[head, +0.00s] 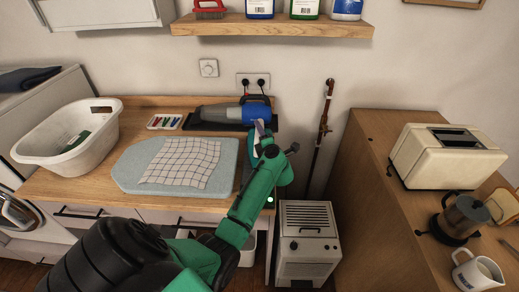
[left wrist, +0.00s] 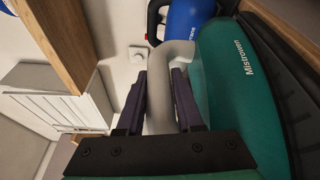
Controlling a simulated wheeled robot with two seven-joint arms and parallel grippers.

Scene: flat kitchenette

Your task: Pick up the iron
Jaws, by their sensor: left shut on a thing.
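The iron (left wrist: 225,90) has a teal body marked "Mistrowan" and a grey handle. It fills the right of the left wrist view. My left gripper (left wrist: 160,100) is shut on the grey handle, with one dark finger pad on each side. In the head view my left gripper (head: 263,137) is at the right end of the wooden counter, in front of the blue vacuum. There my gripper and arm hide most of the iron, and I cannot tell whether it touches the counter. My right gripper is not in view.
A blue-grey handheld vacuum (head: 256,109) lies behind on its dark base. A pale ironing pad (head: 128,168) with a checked cloth (head: 180,163) is to the left, beside a white basket (head: 36,152). A wooden shelf (head: 230,27) hangs above. A heater (head: 307,243) stands below right.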

